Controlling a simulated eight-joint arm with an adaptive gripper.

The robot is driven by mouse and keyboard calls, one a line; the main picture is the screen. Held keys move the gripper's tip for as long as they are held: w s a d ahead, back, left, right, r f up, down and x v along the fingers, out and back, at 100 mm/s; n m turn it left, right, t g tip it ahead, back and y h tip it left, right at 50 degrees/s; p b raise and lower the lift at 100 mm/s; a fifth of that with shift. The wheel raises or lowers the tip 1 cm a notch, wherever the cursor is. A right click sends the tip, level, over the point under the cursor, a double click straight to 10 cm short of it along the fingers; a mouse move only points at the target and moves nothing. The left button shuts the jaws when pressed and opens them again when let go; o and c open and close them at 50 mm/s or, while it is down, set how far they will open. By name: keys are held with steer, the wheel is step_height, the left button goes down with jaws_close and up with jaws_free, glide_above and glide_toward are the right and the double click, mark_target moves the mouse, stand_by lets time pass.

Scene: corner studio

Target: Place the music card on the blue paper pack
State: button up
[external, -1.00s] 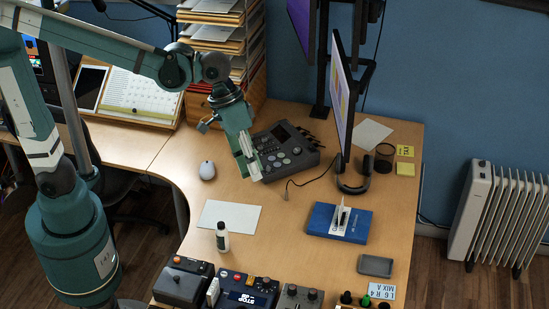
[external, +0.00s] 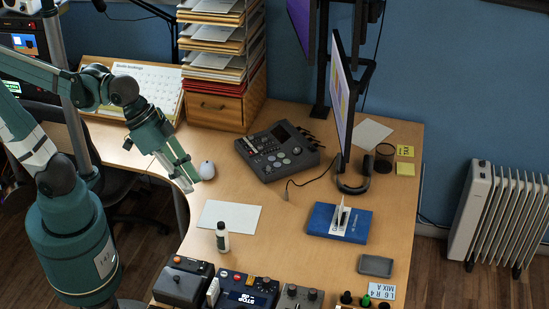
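The blue paper pack (external: 322,220) lies flat on the right part of the desk. A small white card with a dark mark (external: 341,216) stands upright on top of the pack, near its middle; it looks like the music card, but its print is too small to read. The card touches nothing of mine. My gripper (external: 191,184) is far to the left of the pack, above the desk beside the white mouse. Its two fingers point down and look apart, with nothing visible between them.
A mixer (external: 277,150), monitor (external: 342,100) and headphones (external: 353,186) stand behind. Several devices line the front edge, with a grey tray (external: 375,265) at right.

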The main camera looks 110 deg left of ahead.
steer(key=s+d+f+m+t, duration=0.1)
steer(key=s+d+f+m, duration=0.1)
steer(key=s, duration=0.3)
steer(key=shift+s+f, duration=0.35)
steer(key=shift+f, duration=0.1)
